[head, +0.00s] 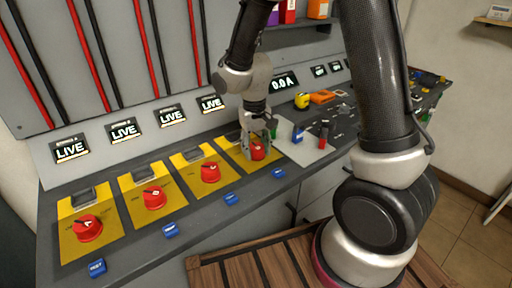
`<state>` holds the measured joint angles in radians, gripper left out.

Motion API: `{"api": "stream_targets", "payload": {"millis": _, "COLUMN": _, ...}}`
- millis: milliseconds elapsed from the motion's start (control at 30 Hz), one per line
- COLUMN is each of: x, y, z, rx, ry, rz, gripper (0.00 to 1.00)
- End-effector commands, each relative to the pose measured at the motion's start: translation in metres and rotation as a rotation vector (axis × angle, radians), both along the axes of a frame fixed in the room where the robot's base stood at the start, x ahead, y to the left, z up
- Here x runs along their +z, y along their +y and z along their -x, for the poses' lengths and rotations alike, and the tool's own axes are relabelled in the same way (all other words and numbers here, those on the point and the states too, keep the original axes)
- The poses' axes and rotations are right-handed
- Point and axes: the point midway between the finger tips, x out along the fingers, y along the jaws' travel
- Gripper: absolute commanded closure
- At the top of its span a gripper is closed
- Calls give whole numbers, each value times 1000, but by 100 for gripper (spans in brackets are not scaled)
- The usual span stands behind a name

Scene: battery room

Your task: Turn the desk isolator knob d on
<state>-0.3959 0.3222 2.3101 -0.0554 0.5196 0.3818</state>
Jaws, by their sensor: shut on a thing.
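A row of red isolator knobs on yellow plates runs along the desk. The fourth knob (258,153), at the right end on its yellow plate (233,155), is under my gripper (259,150). My gripper points down and is shut on this knob, its fingers on either side. The fingers partly hide the knob and its markings, so its setting cannot be read. The display (211,103) above this plate reads LIVE.
Three other red knobs, (88,228), (155,197) and (210,172), sit to the left, with blue tags in front. A yellow object (302,100) and an orange one (323,97) lie further right. Red and black cables run up the back panel.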

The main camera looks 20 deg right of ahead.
Motion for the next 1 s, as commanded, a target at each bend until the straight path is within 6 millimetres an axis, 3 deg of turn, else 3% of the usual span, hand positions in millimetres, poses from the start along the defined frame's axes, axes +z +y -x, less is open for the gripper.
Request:
{"api": "stream_targets", "payload": {"millis": 600, "x": 0, "y": 0, "z": 0, "rx": 568, "ry": -1, "rz": 0, "gripper": 79}}
{"api": "stream_targets", "payload": {"millis": 1000, "x": 0, "y": 0, "z": 0, "rx": 799, "ry": -2, "rz": 0, "gripper": 79}}
